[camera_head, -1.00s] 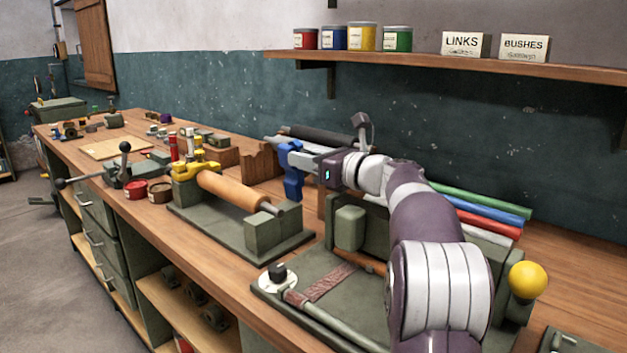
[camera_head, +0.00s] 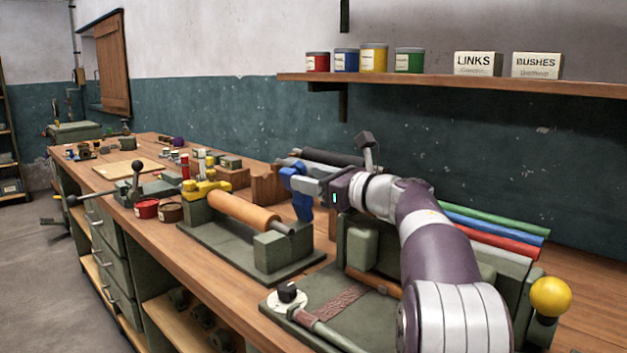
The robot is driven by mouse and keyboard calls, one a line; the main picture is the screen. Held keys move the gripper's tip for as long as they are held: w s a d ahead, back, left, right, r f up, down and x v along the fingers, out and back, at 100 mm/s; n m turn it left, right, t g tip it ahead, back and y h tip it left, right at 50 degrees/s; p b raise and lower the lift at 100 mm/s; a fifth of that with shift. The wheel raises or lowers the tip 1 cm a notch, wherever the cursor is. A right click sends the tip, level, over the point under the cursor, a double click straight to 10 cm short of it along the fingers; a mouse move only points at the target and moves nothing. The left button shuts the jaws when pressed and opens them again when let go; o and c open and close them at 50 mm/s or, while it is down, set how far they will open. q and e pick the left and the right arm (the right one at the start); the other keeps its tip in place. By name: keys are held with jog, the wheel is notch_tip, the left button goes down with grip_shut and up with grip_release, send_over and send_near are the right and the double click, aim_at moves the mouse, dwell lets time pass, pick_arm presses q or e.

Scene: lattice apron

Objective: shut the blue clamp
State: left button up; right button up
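The blue clamp (camera_head: 304,206) is at the back of the bench, right of the wooden block. Its upper part shows left of my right gripper and its lower part shows below. My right gripper (camera_head: 308,186) reaches in from the right, with its grey fingers at the clamp, overlapping it in the picture. I cannot tell whether the fingers touch it or how far apart they are. The clamp's middle and right side are partly hidden behind the fingers. My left gripper is not in view.
An orange roller (camera_head: 243,212) with a yellow clamp (camera_head: 205,190) sits on a green base in front. A dark roller (camera_head: 335,158) lies behind the blue clamp. Coloured tubes (camera_head: 495,222) and a yellow ball knob (camera_head: 550,296) are to the right. A shelf (camera_head: 450,83) hangs above.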

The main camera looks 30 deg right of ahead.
jog(key=v, duration=1.2)
jog(key=shift+s+d, duration=0.1)
jog(key=shift+s, duration=0.25)
